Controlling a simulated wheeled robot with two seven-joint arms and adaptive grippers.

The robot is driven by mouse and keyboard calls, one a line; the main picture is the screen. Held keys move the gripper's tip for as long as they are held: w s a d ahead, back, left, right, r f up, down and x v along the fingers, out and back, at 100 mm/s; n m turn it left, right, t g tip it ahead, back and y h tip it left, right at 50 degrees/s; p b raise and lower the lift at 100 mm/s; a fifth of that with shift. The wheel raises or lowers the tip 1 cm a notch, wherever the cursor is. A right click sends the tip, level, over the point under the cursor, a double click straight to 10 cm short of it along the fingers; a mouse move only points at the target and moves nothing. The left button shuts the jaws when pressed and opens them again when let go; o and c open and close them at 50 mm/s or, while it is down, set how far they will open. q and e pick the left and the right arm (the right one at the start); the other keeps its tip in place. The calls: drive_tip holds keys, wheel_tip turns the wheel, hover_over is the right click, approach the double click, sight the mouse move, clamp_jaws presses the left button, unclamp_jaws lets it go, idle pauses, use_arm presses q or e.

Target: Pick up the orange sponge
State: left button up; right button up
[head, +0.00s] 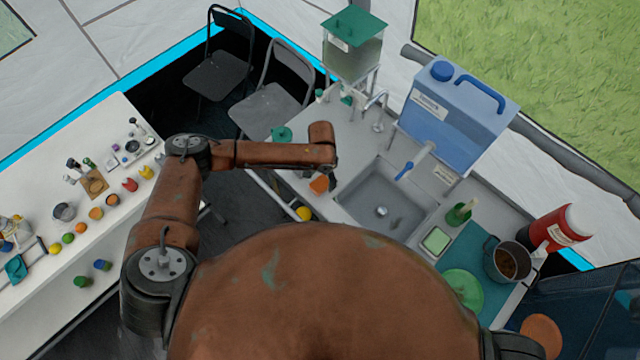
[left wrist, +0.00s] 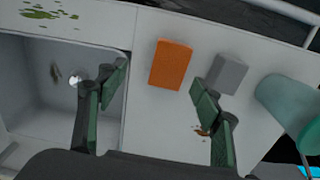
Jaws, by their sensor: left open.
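The orange sponge (head: 319,184) lies on the grey counter left of the sink in the head view, just below the end of my left arm. In the left wrist view the orange sponge (left wrist: 171,64) shows whole, as a flat block on the bare counter. My left gripper (left wrist: 160,79) is open, its two green-padded fingers spread to either side below the sponge in the picture, with nothing between them. In the head view the left gripper (head: 332,181) is small and partly hidden by its own wrist. My right gripper is not in view.
The sink (head: 382,208) lies right of the sponge. A grey block (left wrist: 228,73) sits close to the sponge's right in the wrist view, with a teal object (left wrist: 290,108) beyond it. A blue water container (head: 455,110) and a faucet (head: 378,104) stand behind the sink.

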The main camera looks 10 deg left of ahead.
sight(320, 183)
use_arm(q)
drive_tip(key=shift+w+a, duration=0.25)
drive_tip(key=shift+a, duration=0.15)
drive_tip(key=shift+f, duration=0.35)
drive_tip(key=f, duration=0.2)
drive_tip(key=f+p, duration=0.1)
drive_tip(key=f, duration=0.3)
drive_tip(key=shift+w+a+f, duration=0.1)
drive_tip(key=shift+w+f, duration=0.25)
drive_tip(key=shift+f, duration=0.05)
drive_tip(key=c, duration=0.9)
